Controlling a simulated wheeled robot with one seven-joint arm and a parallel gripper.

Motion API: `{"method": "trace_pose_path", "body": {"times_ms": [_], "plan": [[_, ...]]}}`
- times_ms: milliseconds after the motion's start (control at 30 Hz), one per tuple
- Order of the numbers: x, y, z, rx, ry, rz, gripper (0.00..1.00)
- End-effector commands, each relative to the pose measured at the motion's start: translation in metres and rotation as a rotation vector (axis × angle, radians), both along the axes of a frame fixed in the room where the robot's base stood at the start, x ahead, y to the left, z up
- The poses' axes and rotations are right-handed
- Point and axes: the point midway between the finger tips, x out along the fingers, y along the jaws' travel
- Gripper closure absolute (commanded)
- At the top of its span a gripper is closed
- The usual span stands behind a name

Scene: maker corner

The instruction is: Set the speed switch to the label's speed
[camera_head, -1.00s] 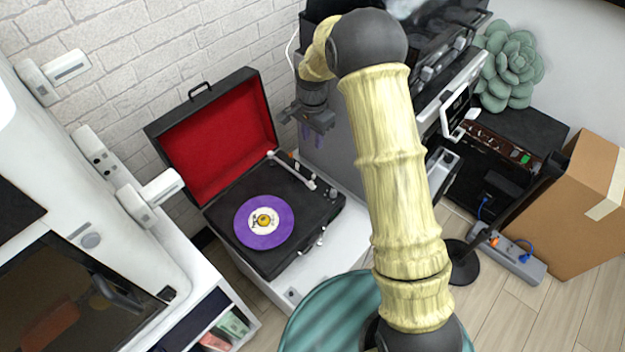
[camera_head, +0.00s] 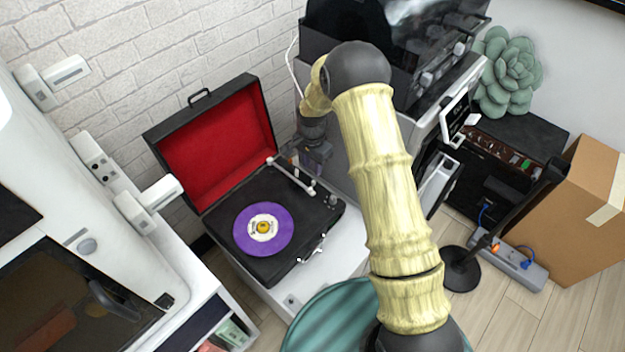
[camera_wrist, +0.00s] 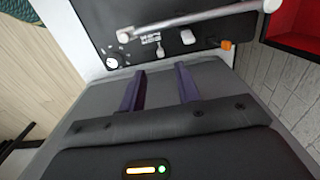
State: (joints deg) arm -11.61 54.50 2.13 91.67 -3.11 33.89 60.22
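The black record player (camera_head: 240,190) stands with its red-lined lid open and a purple record (camera_head: 280,215) on it. The record's white label (camera_head: 263,227) has a yellow centre; its print is too small to read. The wrist view shows the deck's controls: a round knob (camera_wrist: 112,62) with pale marks, a small pale lever (camera_wrist: 160,50), a white button (camera_wrist: 188,37) and an orange piece (camera_wrist: 226,44). I cannot tell for sure which is the speed switch. My gripper (camera_wrist: 160,85) is open and empty, its purple fingers apart near these controls. It also shows in the head view (camera_head: 313,168).
The silver tonearm (camera_head: 292,176) lies along the deck's right side. A grey machine (camera_head: 335,150) stands close right of my gripper. A white cabinet (camera_head: 185,325) is at the left. A cardboard box (camera_head: 575,220) and power strip (camera_head: 520,265) are on the floor at right.

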Motion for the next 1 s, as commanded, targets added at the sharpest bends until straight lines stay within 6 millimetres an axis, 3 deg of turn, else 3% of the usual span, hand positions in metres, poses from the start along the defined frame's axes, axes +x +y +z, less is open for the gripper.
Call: {"method": "trace_pose_path", "body": {"times_ms": [400,800,1000], "plan": [[0.0,0.0,-0.069,0.001,0.001,0.0,0.67],[0.0,0.0,-0.078,0.001,-0.001,0.0,0.67],[0.0,0.0,-0.078,0.001,-0.001,0.0,1.0]]}}
